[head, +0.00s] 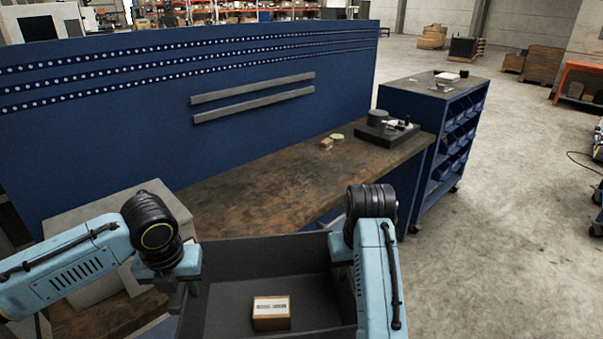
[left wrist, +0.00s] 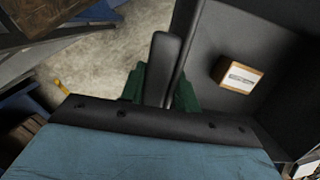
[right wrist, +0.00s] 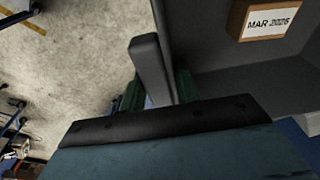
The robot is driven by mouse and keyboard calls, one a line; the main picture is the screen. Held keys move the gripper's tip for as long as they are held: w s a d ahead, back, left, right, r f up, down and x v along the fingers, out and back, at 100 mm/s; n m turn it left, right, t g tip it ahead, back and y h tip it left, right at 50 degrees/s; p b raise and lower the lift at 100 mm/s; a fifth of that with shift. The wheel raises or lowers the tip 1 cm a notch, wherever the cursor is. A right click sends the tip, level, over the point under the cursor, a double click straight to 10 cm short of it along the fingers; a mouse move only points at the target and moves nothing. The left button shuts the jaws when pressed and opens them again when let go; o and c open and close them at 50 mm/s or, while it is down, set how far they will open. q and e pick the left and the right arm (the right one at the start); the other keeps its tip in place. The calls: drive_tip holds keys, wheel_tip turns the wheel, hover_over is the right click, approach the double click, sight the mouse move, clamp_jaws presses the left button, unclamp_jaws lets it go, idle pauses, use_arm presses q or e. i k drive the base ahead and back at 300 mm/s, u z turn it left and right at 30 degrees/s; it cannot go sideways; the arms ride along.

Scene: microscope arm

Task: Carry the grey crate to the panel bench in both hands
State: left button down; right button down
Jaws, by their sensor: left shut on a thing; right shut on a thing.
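The grey crate (head: 225,292) is dark and open-topped and hangs at the bottom middle of the head view, in front of the panel bench. A small cardboard box (head: 271,313) with a white label lies inside it. My left gripper (head: 190,288) is shut on the crate's left wall, and my right gripper (head: 345,270) is shut on its right wall. In the wrist views the green fingers straddle the wall (left wrist: 160,65) (right wrist: 150,65). The panel bench (head: 265,185) has a worn brown top and a tall blue back panel (head: 120,130).
A black device on a dark plate (head: 388,130), a small brown block (head: 326,144) and a green disc (head: 337,136) stand at the bench's far end. A light grey box (head: 75,215) stands at the left. A blue wheeled cabinet (head: 425,155) is at the right. The bench's middle is clear.

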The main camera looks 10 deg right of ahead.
sight(304, 178)
drive_tip(key=z, duration=1.1)
drive_tip(key=i, duration=2.9)
drive_tip(key=u, duration=2.05)
drive_tip(key=i, duration=0.15)
drive_tip(key=z, duration=0.05)
